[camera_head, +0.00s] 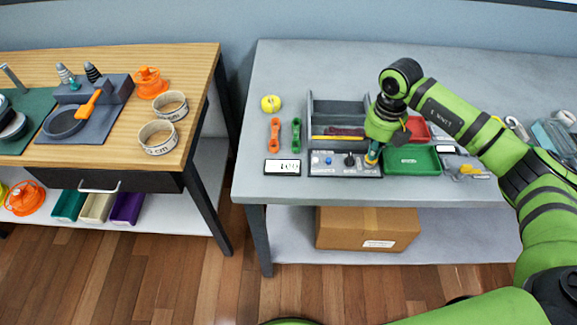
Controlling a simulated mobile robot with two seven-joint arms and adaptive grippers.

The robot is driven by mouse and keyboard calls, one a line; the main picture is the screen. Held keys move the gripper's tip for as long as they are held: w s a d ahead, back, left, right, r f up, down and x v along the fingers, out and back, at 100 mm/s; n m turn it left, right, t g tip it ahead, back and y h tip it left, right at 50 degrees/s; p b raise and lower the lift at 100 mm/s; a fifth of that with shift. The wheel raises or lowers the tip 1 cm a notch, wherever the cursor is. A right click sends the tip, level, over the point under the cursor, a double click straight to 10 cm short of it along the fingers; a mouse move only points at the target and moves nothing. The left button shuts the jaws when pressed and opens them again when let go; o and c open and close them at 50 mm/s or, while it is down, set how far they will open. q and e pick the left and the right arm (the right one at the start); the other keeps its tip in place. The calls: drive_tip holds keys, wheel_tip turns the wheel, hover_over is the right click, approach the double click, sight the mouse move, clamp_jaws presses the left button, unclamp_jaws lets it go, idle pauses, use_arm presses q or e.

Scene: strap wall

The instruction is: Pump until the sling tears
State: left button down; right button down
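A grey control box (335,170) sits near the front edge of the grey bench, with a blue button (328,161) and a black knob (350,161) on top. A small white display (282,167) stands to its left; its digits are too small to read surely. My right gripper (372,157) points down at the right end of the control box. Its fingertips are small and partly hidden, so whether they are open or shut is unclear. A dark red band (345,132) lies in the grey frame (338,112) behind the box; I cannot tell if it is the sling. My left gripper is out of view.
A green tray (411,162) and a red tray (418,129) lie right of the box. Orange (275,135) and green (296,135) fittings and a yellow tape measure (271,103) lie left. A cardboard box (367,228) is on the shelf below. A wooden bench (190,65) stands left.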

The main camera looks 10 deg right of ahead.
idle(0.3)
drive_tip(key=shift+r+p, duration=0.95)
drive_tip(key=shift+r, duration=0.15)
drive_tip(key=shift+f, duration=0.1)
idle(0.4)
drive_tip(key=shift+f+b, duration=1.1)
drive_tip(key=shift+f, duration=0.15)
drive_tip(key=shift+r, duration=0.1)
drive_tip(key=shift+r+p, duration=0.95)
drive_tip(key=shift+r, duration=0.3)
